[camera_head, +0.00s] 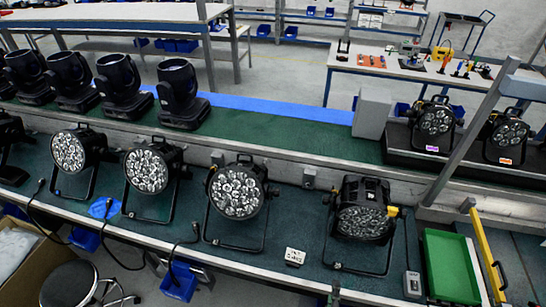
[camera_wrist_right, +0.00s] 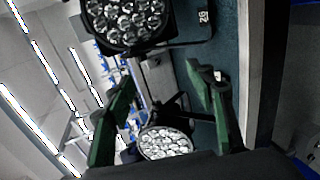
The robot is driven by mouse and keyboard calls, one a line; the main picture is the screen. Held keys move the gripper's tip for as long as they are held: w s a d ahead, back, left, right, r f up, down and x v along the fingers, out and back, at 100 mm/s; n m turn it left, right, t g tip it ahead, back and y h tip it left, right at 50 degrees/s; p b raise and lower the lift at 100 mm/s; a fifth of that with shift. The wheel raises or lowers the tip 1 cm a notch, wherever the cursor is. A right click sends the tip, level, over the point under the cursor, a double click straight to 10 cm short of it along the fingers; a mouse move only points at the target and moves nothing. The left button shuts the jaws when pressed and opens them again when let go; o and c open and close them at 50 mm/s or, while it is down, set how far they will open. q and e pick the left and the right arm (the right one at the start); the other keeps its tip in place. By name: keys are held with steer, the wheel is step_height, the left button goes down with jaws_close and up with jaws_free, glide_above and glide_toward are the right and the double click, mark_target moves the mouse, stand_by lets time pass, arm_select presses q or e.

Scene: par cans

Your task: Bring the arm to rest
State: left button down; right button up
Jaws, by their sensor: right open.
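My right gripper (camera_wrist_right: 160,74) shows in the right wrist view with its two green fingers spread apart and nothing between them. One par can (camera_wrist_right: 128,18) is beyond the fingertips at the top of that view, and another par can (camera_wrist_right: 166,143) shows low between the fingers. In the head view I cannot make out the right gripper clearly. My left gripper is in neither view.
Par cans (camera_head: 239,191), (camera_head: 152,170), (camera_head: 363,210) stand in a row on the front bench. A green tray (camera_head: 452,265) is at right. Black moving heads (camera_head: 180,92) line the green conveyor (camera_head: 280,130). A stool (camera_head: 70,285) stands lower left.

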steer(key=w+d+f+g+b, duration=0.1)
steer(key=d+f+g, duration=0.15)
steer(key=f, duration=0.75)
steer(key=w+d+f+g+b, duration=0.1)
steer(key=d+f, duration=0.2)
steer(key=f, duration=0.6)
steer(key=s+d+f+m+g+b, duration=0.1)
steer(key=s+d+f+m+g, duration=0.2)
steer(key=f, duration=0.7)
steer(key=s+d+f+m+g+b, duration=0.15)
steer(key=s+d+f, duration=0.3)
steer(key=f, duration=0.65)
arm_select(q)
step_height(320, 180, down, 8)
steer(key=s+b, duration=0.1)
steer(key=b, duration=0.2)
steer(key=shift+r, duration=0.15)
arm_select(e)
steer(key=s+f+m+g+y, duration=0.1)
steer(key=s+f+m, duration=0.3)
steer(key=s+f, duration=0.6)
steer(key=s+f+m+g+y, duration=0.2)
steer(key=s+f+m+g, duration=0.2)
steer(key=s+f, duration=0.6)
steer(key=s+m, duration=0.1)
steer(key=s, duration=0.5)
steer(key=shift+s+d, duration=0.3)
steer(key=shift+d, duration=0.05)
steer(key=shift+f, duration=0.1)
steer(key=shift+c, duration=0.4)
